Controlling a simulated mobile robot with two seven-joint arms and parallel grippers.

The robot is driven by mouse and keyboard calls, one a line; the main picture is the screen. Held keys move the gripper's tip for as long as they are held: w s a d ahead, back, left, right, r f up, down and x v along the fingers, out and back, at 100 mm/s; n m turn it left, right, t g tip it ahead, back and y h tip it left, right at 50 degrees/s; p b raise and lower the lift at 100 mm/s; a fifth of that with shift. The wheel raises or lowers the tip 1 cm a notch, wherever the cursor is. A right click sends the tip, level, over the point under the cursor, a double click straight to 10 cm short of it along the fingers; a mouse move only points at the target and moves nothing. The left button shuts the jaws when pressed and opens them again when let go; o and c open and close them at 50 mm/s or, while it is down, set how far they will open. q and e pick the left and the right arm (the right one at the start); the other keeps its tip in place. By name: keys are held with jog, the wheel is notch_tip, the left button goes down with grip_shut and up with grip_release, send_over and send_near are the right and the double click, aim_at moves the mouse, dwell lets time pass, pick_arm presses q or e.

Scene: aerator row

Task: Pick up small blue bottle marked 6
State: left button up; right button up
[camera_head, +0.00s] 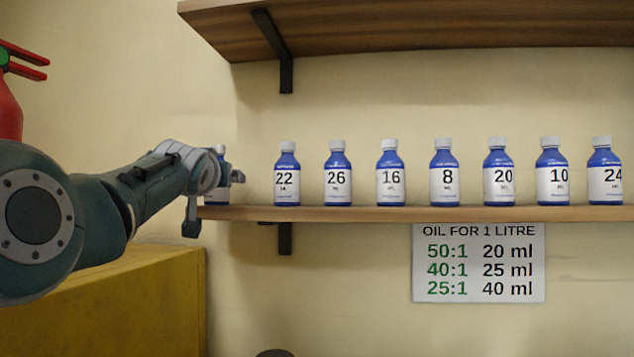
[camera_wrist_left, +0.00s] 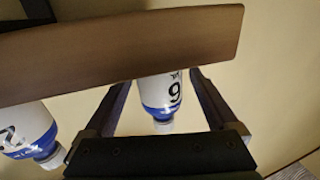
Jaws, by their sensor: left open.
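The small blue bottle marked 6 (camera_wrist_left: 163,93) has a white label and white cap. In the left wrist view it appears upside down, its number reading like a 9, between the two fingers of my left gripper (camera_wrist_left: 160,105). The gripper is open, and a gap shows on each side of the bottle. In the head view the bottle (camera_head: 222,193) stands at the left end of the lower shelf (camera_head: 420,214), mostly hidden behind my left gripper (camera_head: 214,185). My right gripper is not in view.
A row of similar blue bottles stands to the right, the nearest marked 22 (camera_head: 287,180). An upper shelf (camera_head: 420,28) hangs above. A yellow box-like block (camera_head: 130,305) is below my left arm. A red object (camera_head: 10,105) is at the far left.

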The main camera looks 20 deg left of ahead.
pick_arm(q)
grip_shut()
dwell(0.6)
